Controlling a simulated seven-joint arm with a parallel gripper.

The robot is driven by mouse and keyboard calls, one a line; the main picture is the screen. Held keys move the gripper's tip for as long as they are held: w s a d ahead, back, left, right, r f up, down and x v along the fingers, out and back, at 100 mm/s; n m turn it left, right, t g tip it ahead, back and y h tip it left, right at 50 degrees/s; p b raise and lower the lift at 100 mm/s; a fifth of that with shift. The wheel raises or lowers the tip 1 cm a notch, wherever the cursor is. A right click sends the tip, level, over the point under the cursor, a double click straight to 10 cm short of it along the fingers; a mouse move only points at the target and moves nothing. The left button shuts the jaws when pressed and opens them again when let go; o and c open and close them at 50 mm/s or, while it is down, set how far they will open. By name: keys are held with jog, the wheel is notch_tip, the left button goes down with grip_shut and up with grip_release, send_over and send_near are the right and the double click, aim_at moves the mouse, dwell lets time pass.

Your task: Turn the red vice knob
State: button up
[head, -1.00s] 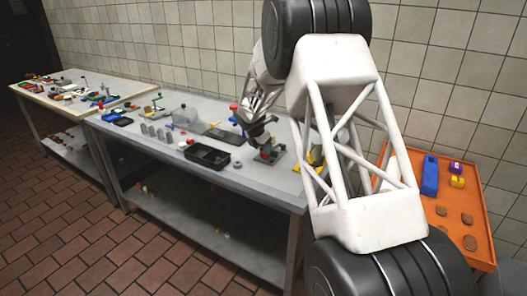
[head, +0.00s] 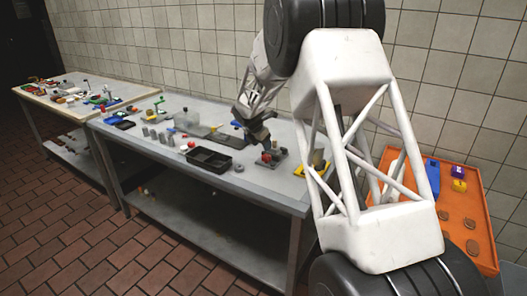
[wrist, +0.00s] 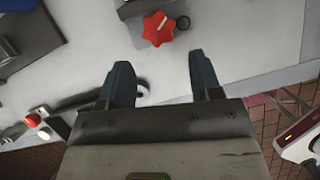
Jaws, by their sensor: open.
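The red vice knob (wrist: 158,28) is star-shaped with a pale mark on top. In the wrist view it lies at the top centre, beyond my fingertips and apart from them. My gripper (wrist: 160,72) is open, with two dark fingers spread and nothing between them. In the head view my gripper (head: 251,128) is over the grey table, just behind and above the small vice (head: 272,158). A small red spot shows on the vice there, but its shape is too small to tell.
A black tray (head: 209,159) lies left of the vice, and a yellow item (head: 312,169) lies right of it. Several small things cover the grey table (head: 255,185). An orange tray (head: 470,207) stands at the right. In the wrist view bare tabletop lies right of the knob.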

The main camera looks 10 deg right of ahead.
jog(key=shift+s+d+t+h, duration=0.5)
jog(key=shift+s+d+h, duration=0.1)
jog(key=shift+d+h, duration=0.35)
jog(key=n+t, duration=0.6)
jog(key=t, duration=0.3)
send_near(266, 157)
jog(key=shift+x, duration=1)
jog(key=shift+w+r, duration=0.1)
jog(key=shift+r, duration=0.05)
jog(key=shift+x, duration=3.9)
jog(key=shift+c, duration=0.3)
